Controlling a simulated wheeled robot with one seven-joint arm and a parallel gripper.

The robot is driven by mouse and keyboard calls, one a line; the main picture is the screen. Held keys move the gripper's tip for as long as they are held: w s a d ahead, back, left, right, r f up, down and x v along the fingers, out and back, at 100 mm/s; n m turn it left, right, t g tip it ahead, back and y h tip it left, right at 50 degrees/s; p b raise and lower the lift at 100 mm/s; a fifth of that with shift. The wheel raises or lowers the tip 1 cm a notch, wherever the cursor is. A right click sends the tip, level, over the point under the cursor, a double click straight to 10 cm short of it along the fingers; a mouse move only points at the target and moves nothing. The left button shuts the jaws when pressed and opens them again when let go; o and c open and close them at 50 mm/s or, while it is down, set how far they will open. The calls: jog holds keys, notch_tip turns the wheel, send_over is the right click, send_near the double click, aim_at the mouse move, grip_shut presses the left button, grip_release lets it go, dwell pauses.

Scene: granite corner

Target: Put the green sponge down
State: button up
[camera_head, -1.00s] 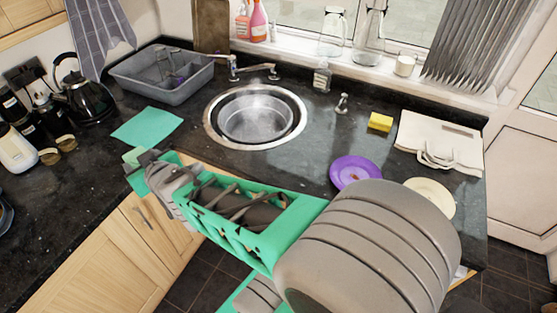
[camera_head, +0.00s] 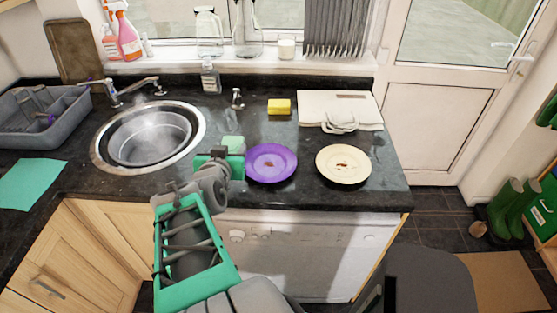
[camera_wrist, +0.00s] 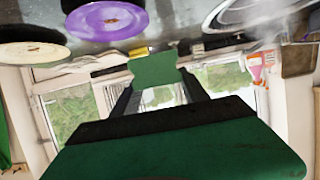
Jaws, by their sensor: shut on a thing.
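The green sponge (camera_head: 233,143) is a small pale green block at the tip of my gripper (camera_head: 226,155), just left of the purple plate in the head view. My gripper is shut on it, over the front part of the dark counter. In the wrist view the sponge (camera_wrist: 155,69) shows between the far ends of the two dark fingers. I cannot tell whether the sponge touches the counter, and the fingers hide part of it.
A purple plate (camera_head: 271,163) and a cream plate (camera_head: 343,164), both with brown marks, lie to the right. A yellow sponge (camera_head: 279,106) and a white board (camera_head: 340,108) lie behind. The round sink (camera_head: 195,121) is left. Bare counter (camera_head: 305,150) shows between the plates.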

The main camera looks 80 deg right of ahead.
jog(key=w+d+f+b, duration=0.2)
jog(key=d+f, duration=0.1)
jog(key=w+d+f+b, duration=0.2)
jog(key=d+f, duration=0.1)
jog(key=d, duration=0.1)
jog(key=w+d+f+b, duration=0.2)
jog(key=d+f, duration=0.1)
jog(key=shift+w+d+f+b, duration=0.1)
jog(key=shift+d+b, duration=0.3)
jog(key=shift+w+d+f+b, duration=0.1)
jog(key=shift+d+f+b, duration=0.1)
jog(key=shift+f+b, duration=0.5)
jog(key=shift+w+d+f+b, duration=0.15)
jog(key=shift+f+b, duration=0.15)
jog(key=shift+f, duration=0.75)
jog(key=shift+s, duration=0.1)
jog(key=shift+f, duration=0.2)
jog(key=o, duration=1)
jog(key=shift+o, duration=0.2)
